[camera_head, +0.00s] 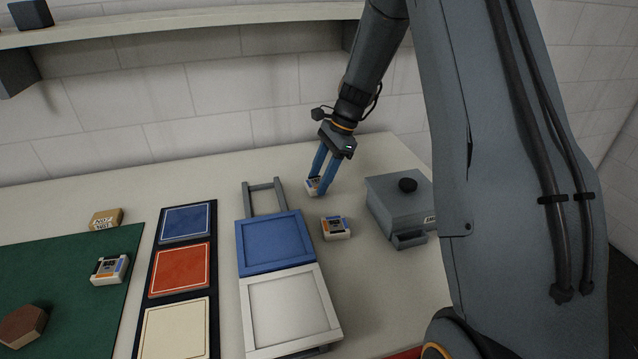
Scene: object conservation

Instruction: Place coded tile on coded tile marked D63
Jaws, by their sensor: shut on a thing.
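My gripper (321,183) is at the back of the table, its blue fingers shut on a small white coded tile (313,186). The fingers partly hide this tile, and I cannot tell whether it touches the table. A second white coded tile (336,228) with orange and dark patches lies on the table, nearer and slightly right of my gripper. A third coded tile (109,269), white with blue and orange patches, lies on the green mat at the left. The marks on the tiles are too small to read, so I cannot tell which is D63.
A grey lidded box (395,195) stands right of the second tile. A blue and white framed piece (328,318) with a grey handle lies left of it, beside a dark strip of coloured panels (211,250). A tan block (106,219) and brown hexagonal block (22,326) are at the left.

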